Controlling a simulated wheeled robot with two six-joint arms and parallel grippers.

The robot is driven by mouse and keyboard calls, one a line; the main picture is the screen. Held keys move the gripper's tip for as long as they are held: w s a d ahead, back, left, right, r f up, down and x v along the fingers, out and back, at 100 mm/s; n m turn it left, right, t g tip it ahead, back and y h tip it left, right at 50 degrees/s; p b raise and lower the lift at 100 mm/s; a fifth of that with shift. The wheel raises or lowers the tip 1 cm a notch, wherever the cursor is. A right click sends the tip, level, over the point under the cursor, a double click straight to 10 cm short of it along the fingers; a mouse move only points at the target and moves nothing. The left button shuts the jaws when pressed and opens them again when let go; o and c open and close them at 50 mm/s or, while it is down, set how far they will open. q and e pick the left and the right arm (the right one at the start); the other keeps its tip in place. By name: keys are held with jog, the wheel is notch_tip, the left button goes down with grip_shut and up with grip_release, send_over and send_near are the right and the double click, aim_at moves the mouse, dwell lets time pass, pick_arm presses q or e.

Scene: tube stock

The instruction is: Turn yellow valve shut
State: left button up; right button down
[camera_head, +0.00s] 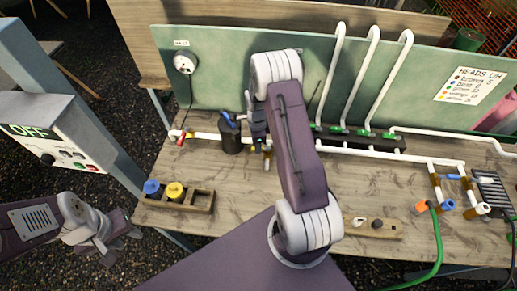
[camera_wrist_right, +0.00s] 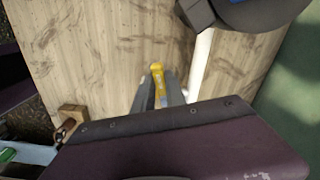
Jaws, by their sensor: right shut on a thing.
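The yellow valve's handle (camera_wrist_right: 158,82) shows in the right wrist view, standing between the two grey fingers of my right gripper (camera_wrist_right: 160,98). The fingers are shut on it. In the head view a small yellow-brown bit of the valve (camera_head: 267,162) shows below my right gripper (camera_head: 259,140), by the white pipe at the middle of the bench. My right arm hides most of the valve there. My left gripper (camera_head: 124,238) is off the bench's left front side, away from the valve. Whether its jaws are apart is unclear.
A dark cylinder with a blue lever (camera_head: 231,138) stands close left of my right gripper. A wooden rack (camera_head: 203,200) holds blue and yellow pieces at the front left. White pipes (camera_head: 395,80) rise at the back. A green hose (camera_head: 437,240) lies at the right.

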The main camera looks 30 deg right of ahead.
jog(key=shift+w+d+r+m+b, duration=0.15)
jog(key=shift+w+m, duration=0.25)
jog(key=shift+m, duration=0.5)
jog(key=shift+w+d+f+m+b, duration=0.1)
jog(key=shift+w+d+m+b, duration=0.25)
jog(key=shift+m, duration=0.55)
jog(key=shift+w+r, duration=0.1)
jog(key=c, duration=1.4)
grip_release()
jog(key=shift+a, duration=0.1)
jog(key=shift+o, duration=0.2)
notch_tip(320, 180, up, 9)
jog(key=b, duration=0.2)
jog(key=shift+a, duration=0.1)
